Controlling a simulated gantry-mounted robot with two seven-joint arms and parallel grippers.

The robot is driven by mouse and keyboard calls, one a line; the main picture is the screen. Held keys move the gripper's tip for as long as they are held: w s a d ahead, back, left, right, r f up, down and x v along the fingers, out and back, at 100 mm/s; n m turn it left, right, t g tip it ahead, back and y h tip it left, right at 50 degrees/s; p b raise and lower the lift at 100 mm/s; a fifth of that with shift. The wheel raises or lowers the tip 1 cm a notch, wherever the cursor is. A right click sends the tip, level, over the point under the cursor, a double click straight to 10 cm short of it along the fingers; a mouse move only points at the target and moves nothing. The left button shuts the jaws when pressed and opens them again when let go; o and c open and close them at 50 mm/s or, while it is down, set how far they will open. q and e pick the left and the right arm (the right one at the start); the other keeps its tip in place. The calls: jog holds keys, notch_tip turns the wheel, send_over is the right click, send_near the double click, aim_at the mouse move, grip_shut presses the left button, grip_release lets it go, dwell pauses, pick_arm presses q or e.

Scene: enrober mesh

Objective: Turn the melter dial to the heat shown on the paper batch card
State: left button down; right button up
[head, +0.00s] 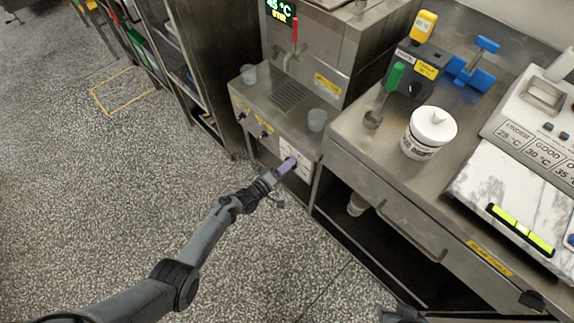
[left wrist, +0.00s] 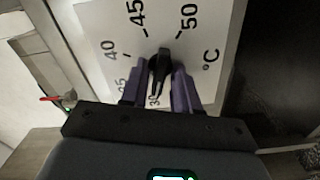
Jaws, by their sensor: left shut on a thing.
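My left gripper (head: 291,162) reaches the white dial plate (head: 303,160) on the front of the steel machine at centre. In the left wrist view, its two purple fingers (left wrist: 160,92) are shut on the black dial knob (left wrist: 161,62), one on each side. The white dial face (left wrist: 100,22) carries black marks; 40, 45, 50 and °C read clearly, while lower numbers are partly hidden by the fingers. The knob's narrow end lies between the fingers near a partly covered 30. A green display (head: 281,10) above reads about 45 °C, cut by the frame edge. I cannot make out the paper batch card.
A red-handled lever (head: 293,40) stands above the dial. The speckled floor at left is open.

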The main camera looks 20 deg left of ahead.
dwell(0.3)
pick_arm(q)
jog(key=c, duration=1.2)
grip_release()
jog(key=shift+o, duration=0.2)
jog(key=shift+s, duration=0.1)
jog(key=p+v, duration=0.4)
jog(key=v, duration=0.6)
jog(key=shift+s, duration=0.25)
jog(key=shift+a, duration=0.15)
